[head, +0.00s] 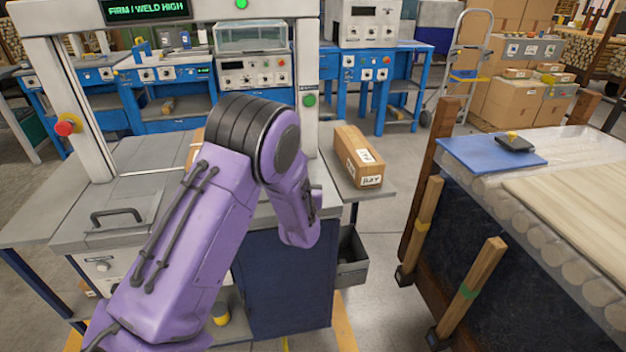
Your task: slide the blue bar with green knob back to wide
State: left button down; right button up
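I cannot make out a blue bar with a green knob in the head view. My purple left arm comes in from the lower left and crosses the front of the grey machine (68,215), hiding the middle of its work surface. The arm bends at a black ribbed joint and its far part points down. No gripper fingers show at its end. My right arm and gripper are not in view. The machine's frame has a display (147,9) reading "FIRM / WELD HIGH" and a green round button (310,100) on its right post.
A red knob (64,128) is on the machine's left post. A labelled carton (358,156) lies on the right side shelf (385,187). A dark bin (352,258) hangs below. A wrapped wood stack (600,263) with upright stakes stands at right. Floor shows between.

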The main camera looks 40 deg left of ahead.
pick_arm(q)
jog(key=shift+w+d, duration=0.1)
jog(key=c, duration=1.1)
grip_release()
jog(key=o, duration=0.3)
jog(key=shift+o, duration=0.2)
jog(key=shift+w+d, duration=0.15)
jog(key=shift+s, duration=0.35)
jog(key=b+v, duration=0.1)
jog(key=v, duration=0.9)
jog(key=shift+w+d, duration=0.15)
